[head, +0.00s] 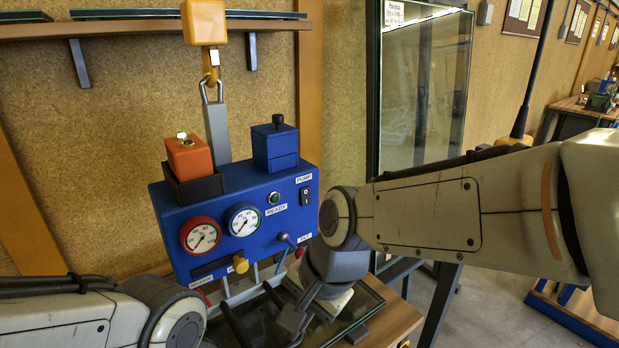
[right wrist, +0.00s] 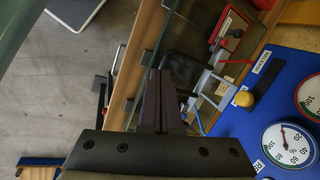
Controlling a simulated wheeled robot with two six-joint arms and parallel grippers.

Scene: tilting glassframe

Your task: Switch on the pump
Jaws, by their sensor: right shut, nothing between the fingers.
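The blue control box (head: 230,258) hangs in the middle of the head view. The pump switch (head: 305,196) is a small black rocker under the PUMP label at the box's upper right; its position is too small to tell. My right gripper (head: 293,321) is below the box's lower right, beneath and apart from the switch. In the right wrist view its dark fingers (right wrist: 160,82) are together and empty, over the glass and wooden edge; the switch does not show there. My left arm enters at the lower left; its gripper is out of view.
Two gauges (head: 243,219), a READY lamp (head: 274,198), a TILT lever (head: 288,241) and a yellow knob (head: 240,264) are on the box. An orange block (head: 188,157) stands on top. Glass (head: 345,312) lies below. A glass frame (head: 425,90) stands behind.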

